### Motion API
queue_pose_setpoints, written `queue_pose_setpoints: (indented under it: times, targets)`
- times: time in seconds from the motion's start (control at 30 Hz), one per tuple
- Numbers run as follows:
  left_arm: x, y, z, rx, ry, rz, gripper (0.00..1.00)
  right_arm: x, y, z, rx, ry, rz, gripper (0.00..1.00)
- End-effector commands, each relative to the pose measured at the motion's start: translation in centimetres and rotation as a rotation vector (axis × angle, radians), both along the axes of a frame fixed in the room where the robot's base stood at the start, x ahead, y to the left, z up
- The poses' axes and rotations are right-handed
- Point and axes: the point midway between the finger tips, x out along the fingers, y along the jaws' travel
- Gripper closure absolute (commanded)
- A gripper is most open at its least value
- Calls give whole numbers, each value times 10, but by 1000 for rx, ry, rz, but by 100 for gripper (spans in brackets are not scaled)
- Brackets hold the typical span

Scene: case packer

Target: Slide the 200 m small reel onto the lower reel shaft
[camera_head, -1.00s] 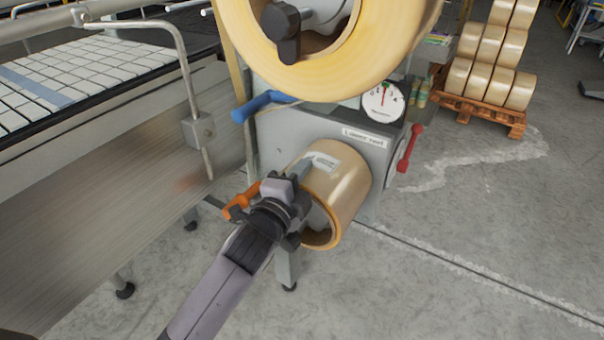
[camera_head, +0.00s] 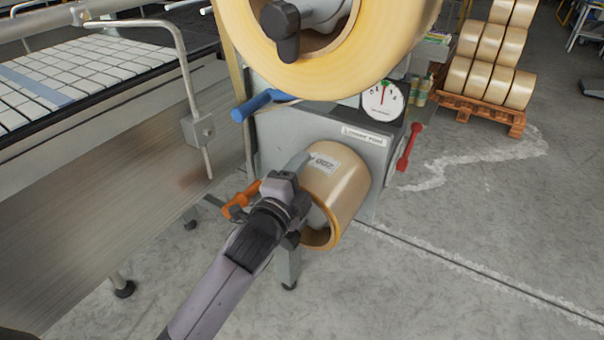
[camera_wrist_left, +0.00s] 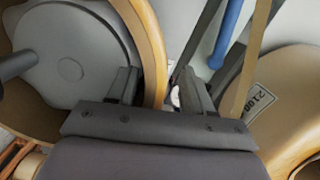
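The small reel (camera_head: 345,188), tan with a white label that seems to read 200, sits at the lower reel station (camera_head: 370,152) with its open end facing me. Grey shows inside its core; the lower shaft itself is mostly hidden by the reel and my arm. My left gripper (camera_head: 298,166) is at the reel's left side. My right gripper is not in view.
The large upper reel (camera_head: 330,78) with a black knob (camera_head: 286,32) hangs just above. A blue handle (camera_head: 258,103), an orange handle (camera_head: 240,202) and a red lever (camera_head: 408,148) stick out nearby. The conveyor (camera_head: 80,215) is left. Floor at right is clear before the pallet (camera_head: 480,108).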

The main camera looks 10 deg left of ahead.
Motion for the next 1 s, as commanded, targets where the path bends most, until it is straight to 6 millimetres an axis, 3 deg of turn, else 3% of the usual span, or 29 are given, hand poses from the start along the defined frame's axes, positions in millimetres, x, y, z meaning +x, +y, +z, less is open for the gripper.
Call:
queue_pose_setpoints:
  times: [0.07, 0.53, 1.0]
  targets:
    - [-1, 1, -7, 4, 15, 2, 50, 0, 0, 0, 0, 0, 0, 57]
    - [-5, 2, -1, 2, 9, 2, 50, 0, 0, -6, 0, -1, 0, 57]
    - [-83, 30, -1, 2, 10, 1, 50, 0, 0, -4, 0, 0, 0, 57]
